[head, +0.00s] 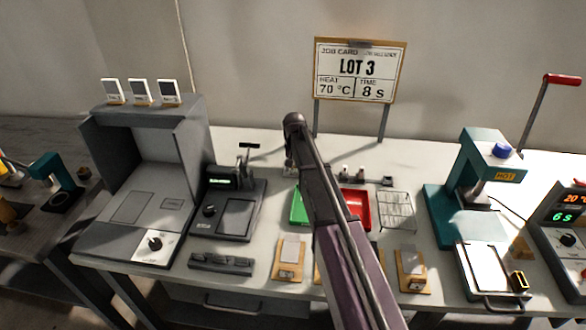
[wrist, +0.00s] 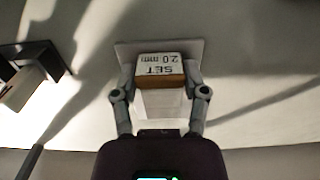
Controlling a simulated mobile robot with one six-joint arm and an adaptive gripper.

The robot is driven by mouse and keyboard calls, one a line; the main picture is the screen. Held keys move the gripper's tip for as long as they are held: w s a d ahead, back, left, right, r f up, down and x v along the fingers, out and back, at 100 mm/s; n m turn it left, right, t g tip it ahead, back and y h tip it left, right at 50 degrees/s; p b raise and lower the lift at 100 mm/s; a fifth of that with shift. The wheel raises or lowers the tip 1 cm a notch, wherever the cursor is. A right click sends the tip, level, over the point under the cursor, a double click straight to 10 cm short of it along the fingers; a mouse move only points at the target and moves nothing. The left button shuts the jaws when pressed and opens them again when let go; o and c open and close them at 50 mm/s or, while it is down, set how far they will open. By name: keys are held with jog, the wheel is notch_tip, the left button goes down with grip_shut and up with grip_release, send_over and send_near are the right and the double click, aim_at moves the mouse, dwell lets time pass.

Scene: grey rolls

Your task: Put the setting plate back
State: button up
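In the wrist view, the setting plate (wrist: 160,72) is a small block with a white top printed "SET 2.0 mm", upside down in this view, and a brown edge. My gripper (wrist: 160,84) has one finger on each side of it, and both appear to press on its sides. A wider pale grey plate (wrist: 124,52) shows behind the block; I cannot tell whether the block touches it. In the head view my arm crosses the middle of the bench and its end is over the back of the bench. The block cannot be made out there.
A grey gauge (head: 228,205) with a lever stands left of my arm. Green (head: 299,207) and red (head: 357,207) trays flank my arm. Wooden holders (head: 289,271) lie in front. A teal press (head: 455,205) stands right. A job card (head: 359,70) reads LOT 3, 70 °C, 8 s.

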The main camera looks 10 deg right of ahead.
jog(key=o, duration=0.4)
jog(key=shift+c, duration=0.2)
jog(key=shift+r, duration=0.15)
notch_tip(320, 180, up, 12)
jog(key=p, duration=1.2)
dwell(0.6)
jog(key=s+n, duration=0.3)
jog(key=s, duration=2.6)
jog(key=shift+s+a+n, duration=0.15)
jog(key=shift+n, duration=0.15)
